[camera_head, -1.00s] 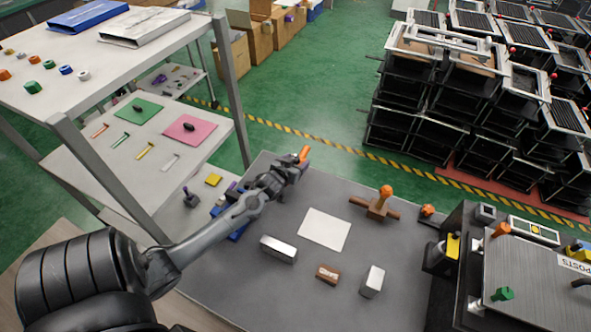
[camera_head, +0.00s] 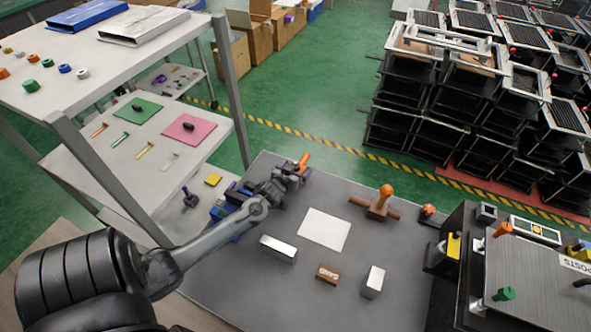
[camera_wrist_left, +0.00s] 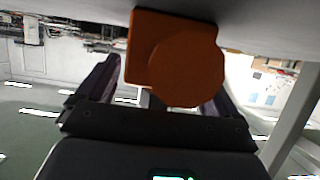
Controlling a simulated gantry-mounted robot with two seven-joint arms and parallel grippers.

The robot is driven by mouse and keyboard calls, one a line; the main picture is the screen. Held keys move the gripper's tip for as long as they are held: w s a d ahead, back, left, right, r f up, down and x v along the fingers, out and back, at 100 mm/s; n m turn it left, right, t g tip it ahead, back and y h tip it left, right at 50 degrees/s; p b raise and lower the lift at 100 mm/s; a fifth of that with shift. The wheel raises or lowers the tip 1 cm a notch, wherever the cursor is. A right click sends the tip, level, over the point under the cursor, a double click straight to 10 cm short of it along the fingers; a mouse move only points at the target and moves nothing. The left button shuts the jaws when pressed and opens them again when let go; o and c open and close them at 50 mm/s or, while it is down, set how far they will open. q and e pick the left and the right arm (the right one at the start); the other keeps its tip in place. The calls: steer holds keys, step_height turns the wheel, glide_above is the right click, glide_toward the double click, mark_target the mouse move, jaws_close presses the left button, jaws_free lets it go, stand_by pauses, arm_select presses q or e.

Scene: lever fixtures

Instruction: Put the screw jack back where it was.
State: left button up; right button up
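An orange piece (camera_head: 304,158) is at the tip of my left gripper (camera_head: 301,169), over the far left part of the grey table. A brown piece (camera_head: 377,211) with an orange knob stands on the table to the right. My right gripper is not in view.
A white sheet (camera_head: 325,230) lies mid-table. Around it are a silver bar (camera_head: 278,249), a brown block (camera_head: 327,273) and a silver block (camera_head: 373,282). Blue bins (camera_head: 226,211) stand near my left forearm, beside the shelf (camera_head: 234,90). A dark fixture (camera_head: 465,235) stands at right.

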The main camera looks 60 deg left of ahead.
arm_select(q)
steer(key=shift+r, duration=0.1)
steer(key=shift+r, duration=0.15)
steer(key=p+v, duration=0.1)
steer(key=v, duration=1)
steer(key=shift+s+d, duration=0.3)
steer(key=shift+s, duration=0.1)
steer(key=shift+r+p, duration=0.15)
steer(key=shift+p, duration=0.2)
